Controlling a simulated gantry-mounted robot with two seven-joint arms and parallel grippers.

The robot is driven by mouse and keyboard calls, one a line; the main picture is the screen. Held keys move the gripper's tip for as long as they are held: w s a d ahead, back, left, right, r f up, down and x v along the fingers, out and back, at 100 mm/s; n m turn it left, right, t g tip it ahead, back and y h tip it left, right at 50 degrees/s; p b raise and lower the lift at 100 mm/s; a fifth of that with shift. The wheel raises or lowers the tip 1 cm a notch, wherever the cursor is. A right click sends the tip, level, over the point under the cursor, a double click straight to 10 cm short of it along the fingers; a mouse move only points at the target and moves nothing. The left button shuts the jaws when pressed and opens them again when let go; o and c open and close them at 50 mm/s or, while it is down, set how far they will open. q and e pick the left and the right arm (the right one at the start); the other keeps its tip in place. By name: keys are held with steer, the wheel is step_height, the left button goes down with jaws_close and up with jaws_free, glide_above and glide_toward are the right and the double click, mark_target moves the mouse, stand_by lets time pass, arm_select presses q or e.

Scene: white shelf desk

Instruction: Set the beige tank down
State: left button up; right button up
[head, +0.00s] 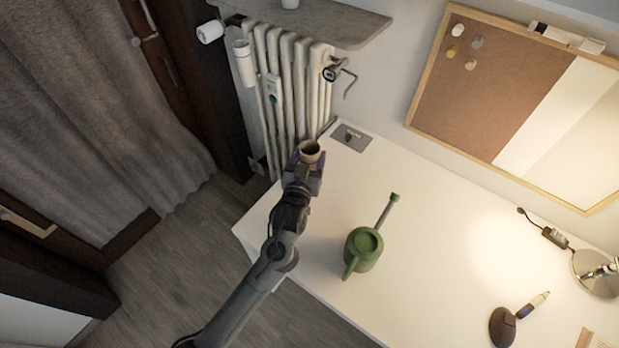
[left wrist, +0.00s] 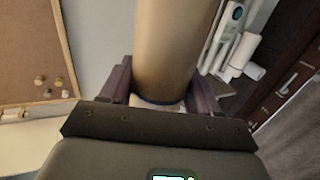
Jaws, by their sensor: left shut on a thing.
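The beige tank (head: 309,151) is a small round vessel with a dark opening on top. In the head view it is near the back left corner of the white desk, at the end of my left arm. My left gripper (head: 304,168) is shut on it. In the left wrist view the tank (left wrist: 176,50) fills the middle, between the two fingers of the gripper (left wrist: 165,90). Its lower end is partly hidden by the gripper. I cannot tell whether it touches the desk (head: 420,215). My right gripper is not in view.
A green watering can (head: 364,248) stands on the desk right of my left arm. A grey socket plate (head: 350,137) lies at the back corner. A white radiator (head: 290,90) stands behind. A lamp base (head: 597,272) and a pen holder (head: 503,326) are at the right.

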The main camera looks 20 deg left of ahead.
arm_select(q)
steer(key=shift+f+b, duration=0.7)
steer(key=shift+f, duration=2.15)
steer(key=shift+f, duration=0.15)
steer(key=o, duration=1.3)
steer(key=shift+c, duration=0.2)
